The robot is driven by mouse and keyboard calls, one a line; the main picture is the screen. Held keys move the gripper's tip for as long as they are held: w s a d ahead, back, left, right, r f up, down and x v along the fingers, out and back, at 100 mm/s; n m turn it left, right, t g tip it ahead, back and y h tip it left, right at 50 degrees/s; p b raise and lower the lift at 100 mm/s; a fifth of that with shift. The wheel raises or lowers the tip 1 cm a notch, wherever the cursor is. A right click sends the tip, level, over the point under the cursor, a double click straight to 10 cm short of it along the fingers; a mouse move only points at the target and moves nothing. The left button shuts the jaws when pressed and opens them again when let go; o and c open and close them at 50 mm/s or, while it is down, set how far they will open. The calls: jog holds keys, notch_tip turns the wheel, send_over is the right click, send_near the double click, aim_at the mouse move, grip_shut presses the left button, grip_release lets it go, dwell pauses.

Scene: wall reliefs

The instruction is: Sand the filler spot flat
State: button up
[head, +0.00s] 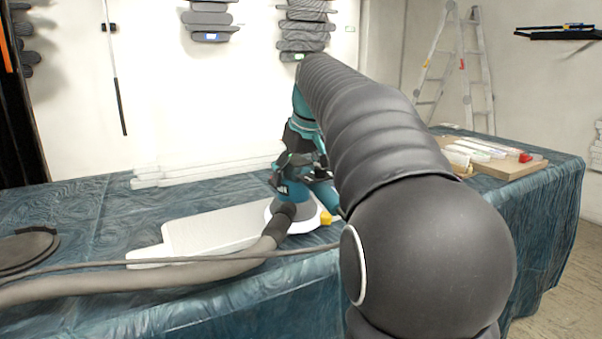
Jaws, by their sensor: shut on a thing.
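My arm reaches across the right half of the head view to a covered table. My gripper (297,160) is shut on a teal sander (293,190) with a pale round skirt. The sander stands upright over the right end of a white panel (210,231) that lies flat on the table. A thick grey hose (215,270) runs from the sander to the left. The filler spot cannot be made out. The sander hides the panel's right end, and I cannot tell whether its pad touches the surface.
The table (90,220) has a blue-green cover. A dark round thing (25,250) lies at its left, white strips (205,171) along the back. A board (507,166) with tubes and tools lies at the right. A ladder (455,70) leans behind.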

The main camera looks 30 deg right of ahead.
jog(key=shift+a+r, duration=0.15)
jog(key=shift+a, duration=0.35)
jog(key=shift+s+a+r, duration=0.1)
jog(key=shift+a+r, duration=0.1)
jog(key=shift+a, duration=1.5)
jog(key=shift+d, duration=0.1)
jog(key=shift+d, duration=1.7)
jog(key=shift+w+d+f, duration=0.1)
jog(key=shift+d+f, duration=0.05)
jog(key=shift+d, duration=0.75)
jog(key=shift+w+d+f, duration=0.1)
jog(key=shift+d, duration=0.75)
jog(key=shift+a, duration=0.15)
